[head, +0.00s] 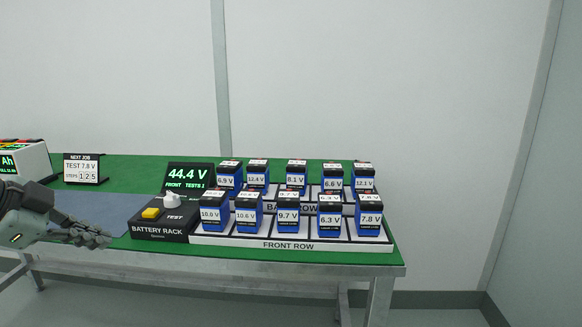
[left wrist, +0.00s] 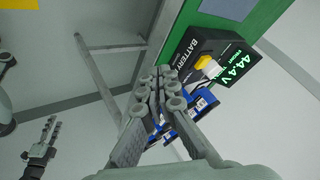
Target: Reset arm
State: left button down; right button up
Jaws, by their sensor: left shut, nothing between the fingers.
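My left gripper (head: 96,238) is at the left of the head view, beside the table's front edge and left of the battery rack tester (head: 160,232). Its fingers are together and empty. The closed fingers also show in the left wrist view (left wrist: 160,80), with the tester (left wrist: 185,60) beyond them. What looks like my right gripper (left wrist: 50,130) is at the lower left of the left wrist view, small and away from the table. Whether its fingers are apart is unclear.
Blue batteries with voltage labels stand in the front row tray (head: 290,244) and the row behind. A display (head: 190,177) reads 44.4 V. A yellow button (head: 151,213) is on the tester. A job card (head: 82,168) and white box (head: 30,160) stand left on the green table.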

pick_arm(q)
jog(key=s+f+n+g+y, duration=0.25)
jog(key=f+n, duration=0.35)
jog(key=f, duration=2)
jog(key=s+d+f+n+g+y, duration=0.1)
jog(key=s+d+f+n, duration=0.1)
jog(key=s+f, duration=0.7)
jog(key=s+d+f+n+g+y, duration=0.1)
jog(key=s+d+f+n+y, duration=0.1)
jog(key=s+f, duration=0.7)
jog(key=shift+s+d+f+n, duration=0.2)
jog(key=shift+d+f+n, duration=0.2)
jog(key=shift+d+n, duration=0.45)
pick_arm(e)
jog(key=s+d+f+g, duration=0.1)
jog(key=f, duration=0.6)
jog(key=s+d+f+g, duration=0.2)
jog(key=f, duration=0.5)
jog(key=shift+d+f+m+g, duration=0.25)
jog(key=shift+f+m+g, duration=0.05)
jog(key=shift+f, duration=0.1)
pick_arm(q)
jog(key=c, duration=2.2)
grip_release()
jog(key=shift+w+g, duration=0.1)
jog(key=shift+g, duration=0.15)
pick_arm(e)
jog(key=shift+s, duration=0.1)
